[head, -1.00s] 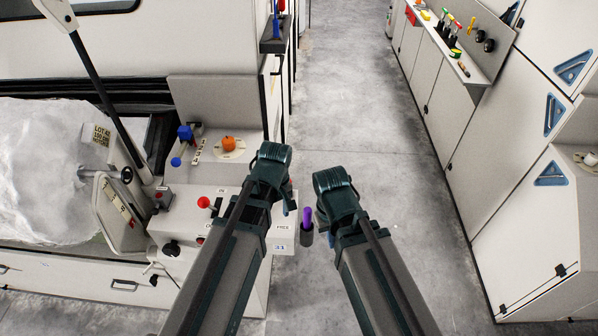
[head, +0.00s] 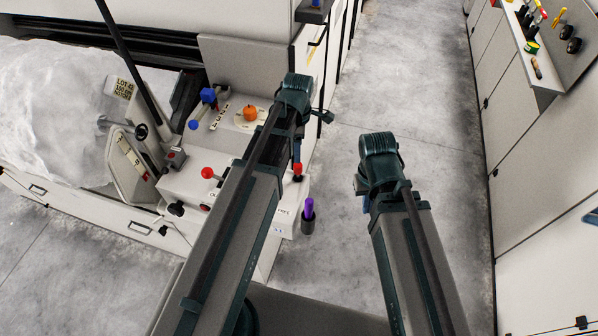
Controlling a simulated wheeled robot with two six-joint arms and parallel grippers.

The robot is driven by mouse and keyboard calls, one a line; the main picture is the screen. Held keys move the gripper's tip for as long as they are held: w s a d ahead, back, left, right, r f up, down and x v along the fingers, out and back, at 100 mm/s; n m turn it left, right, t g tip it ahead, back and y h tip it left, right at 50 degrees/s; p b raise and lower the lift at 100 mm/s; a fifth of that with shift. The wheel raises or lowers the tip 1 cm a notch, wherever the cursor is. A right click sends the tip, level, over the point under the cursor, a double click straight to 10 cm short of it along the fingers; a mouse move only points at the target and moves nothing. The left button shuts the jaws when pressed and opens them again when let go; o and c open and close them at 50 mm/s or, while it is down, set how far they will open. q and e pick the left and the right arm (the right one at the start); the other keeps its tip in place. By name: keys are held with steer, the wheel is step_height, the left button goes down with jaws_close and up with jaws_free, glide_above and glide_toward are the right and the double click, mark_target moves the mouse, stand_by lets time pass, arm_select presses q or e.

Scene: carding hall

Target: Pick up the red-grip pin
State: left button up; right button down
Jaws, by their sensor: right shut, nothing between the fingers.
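The red-grip pin (head: 298,169) shows as a short red top over a dark base, at the right end of the white machine console (head: 190,182), just right of my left forearm. The wrist of my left arm is above it in the picture. A narrow blue part of my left gripper (head: 297,151) shows right above the red top; I cannot tell whether they touch or whether the jaws are open. My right gripper (head: 364,190) hangs over the floor to the right, mostly hidden behind its own wrist, shut and empty.
A purple-topped pin (head: 308,208) stands in a dark holder at the console's corner. A red ball knob (head: 207,172), an orange knob (head: 250,113) and a blue knob (head: 208,95) are on the console. Grey floor (head: 400,90) is free between console and right cabinets (head: 530,150).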

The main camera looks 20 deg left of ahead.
mark_target(298, 172)
arm_select(q)
step_height(298, 172, down, 7)
steer(key=b, duration=0.6)
steer(key=shift+f, duration=0.2)
steer(key=f+b, duration=0.5)
steer(key=shift+s+f+b, duration=0.15)
steer(key=shift+s+b, duration=0.05)
steer(key=shift+b, duration=0.15)
jaws_close()
